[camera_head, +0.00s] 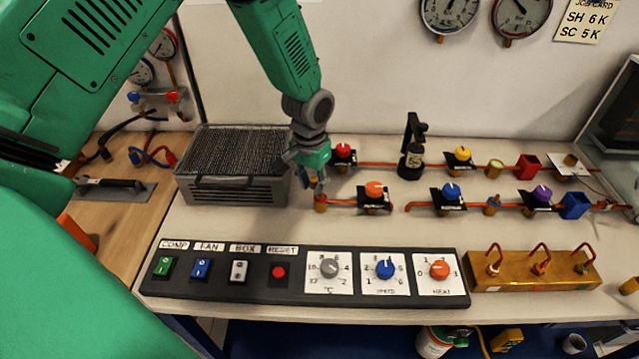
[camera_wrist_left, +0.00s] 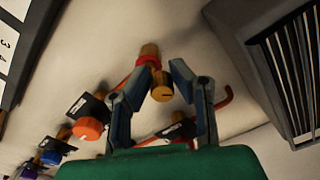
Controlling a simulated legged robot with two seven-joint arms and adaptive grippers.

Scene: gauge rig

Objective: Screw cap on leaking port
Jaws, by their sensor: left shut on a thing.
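My left gripper (camera_head: 319,186) reaches down at the left end of the front red pipe line, beside the grey ribbed box. In the wrist view my left gripper (camera_wrist_left: 163,72) has its two fingers on either side of a small brass cap (camera_wrist_left: 162,92) and is shut on it. A brass fitting with a red ring (camera_wrist_left: 149,60) shows just past the cap; I cannot tell whether cap and fitting are touching. In the head view a brass piece (camera_head: 320,204) stands below the fingertips. No leak is visible. My right gripper is out of view.
A grey ribbed box (camera_head: 232,195) stands close left of the gripper. An orange-knob valve (camera_head: 374,192) and a red-knob valve (camera_head: 343,153) are close right. A black control panel (camera_head: 300,292) and a brass block with red hooks (camera_head: 530,274) lie along the front.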

